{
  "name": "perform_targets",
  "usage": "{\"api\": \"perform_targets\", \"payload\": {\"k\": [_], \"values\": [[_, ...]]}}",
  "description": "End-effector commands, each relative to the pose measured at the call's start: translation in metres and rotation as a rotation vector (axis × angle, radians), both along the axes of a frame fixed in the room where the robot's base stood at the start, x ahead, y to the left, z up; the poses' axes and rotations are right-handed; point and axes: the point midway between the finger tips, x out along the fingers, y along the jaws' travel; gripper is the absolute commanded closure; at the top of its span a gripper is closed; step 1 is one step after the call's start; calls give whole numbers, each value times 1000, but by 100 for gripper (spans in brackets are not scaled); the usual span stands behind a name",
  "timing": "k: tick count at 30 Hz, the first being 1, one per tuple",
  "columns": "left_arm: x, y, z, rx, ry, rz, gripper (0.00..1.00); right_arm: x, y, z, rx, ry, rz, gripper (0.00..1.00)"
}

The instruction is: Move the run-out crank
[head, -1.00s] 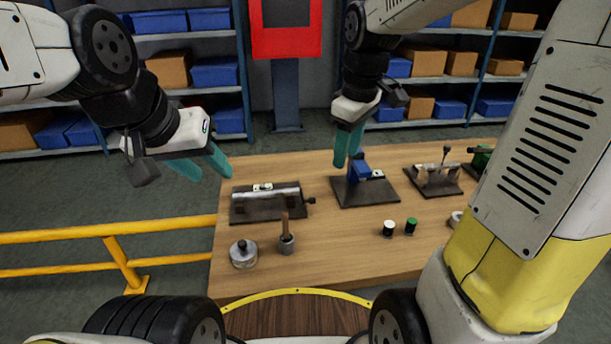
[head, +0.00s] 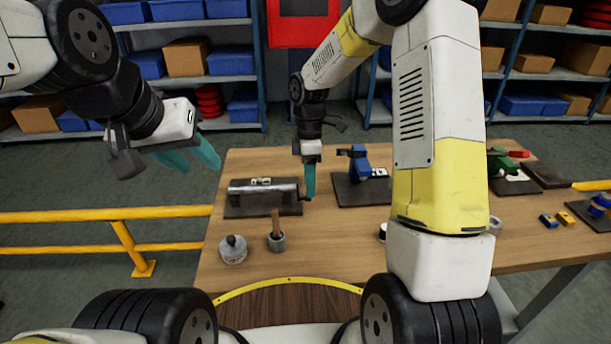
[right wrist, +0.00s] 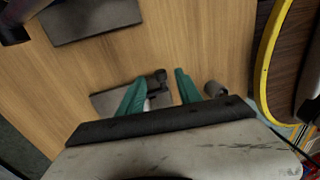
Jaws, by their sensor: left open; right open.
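The run-out fixture is a dark plate (head: 235,210) with a grey shaft (head: 262,191) lying across it. A small dark crank (head: 305,199) is at the shaft's right end, partly hidden by my right gripper. My right gripper (head: 310,192) points down beside that end, its teal fingers open. In the right wrist view the crank (right wrist: 160,77) shows between the spread fingertips of the right gripper (right wrist: 162,75); I cannot tell whether they touch it. My left gripper (head: 201,167) is open and empty, left of the table.
A cup with a wooden handle (head: 277,240) and a round grey weight (head: 233,251) stand in front of the fixture. A blue clamp (head: 360,165) on a dark plate is to the right. A yellow rail (head: 100,214) runs left of the table (head: 330,245).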

Motion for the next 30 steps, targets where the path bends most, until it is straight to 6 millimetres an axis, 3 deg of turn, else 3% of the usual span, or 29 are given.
{"api": "perform_targets", "payload": {"k": [6, 15, 22, 30], "values": [[0, 0, 0, 0, 0, 0, 59, -4, 0, -22, 0, 1, 0, 59], [0, 0, 0, 0, 0, 0, 59, -5, 0, -25, 0, 0, -1, 59], [0, 0, 0, 0, 0, 0, 59, -5, 0, -25, 0, 0, -1, 100], [0, 0, 0, 0, 0, 0, 59, -5, 0, -25, 0, 1, -1, 100]]}}
